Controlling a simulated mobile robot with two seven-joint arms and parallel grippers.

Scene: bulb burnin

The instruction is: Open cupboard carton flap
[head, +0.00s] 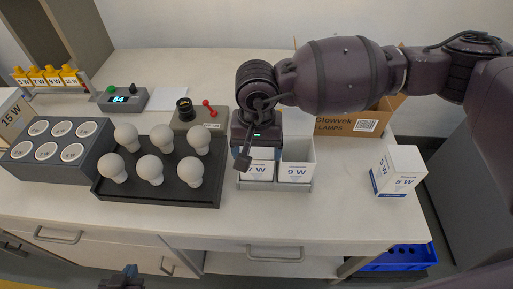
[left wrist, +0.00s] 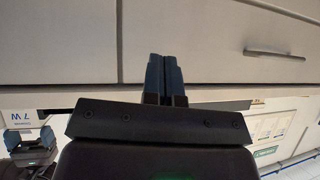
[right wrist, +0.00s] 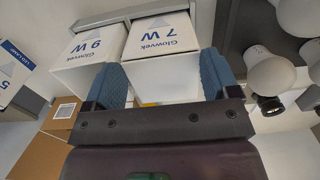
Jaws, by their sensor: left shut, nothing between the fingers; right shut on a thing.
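My right gripper (head: 250,158) points down over the grey tray (head: 300,187) and is shut on the white 7 W carton (head: 257,171). In the right wrist view its blue fingers (right wrist: 160,82) sit at either side of the 7 W carton (right wrist: 160,42). A 5 W carton (head: 398,172) stands apart at the right. My left gripper (head: 123,277) is shut and empty, low before the bench front. Its fingers (left wrist: 164,78) are together near a drawer front. I cannot make out the 7 W flap.
A dark rack (head: 160,188) holds several white bulbs left of the tray. Left of it is a grey block with round sockets (head: 60,150). A brown Glowvek box (head: 350,122) stands behind my right arm. A blue crate (head: 400,258) is below the bench.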

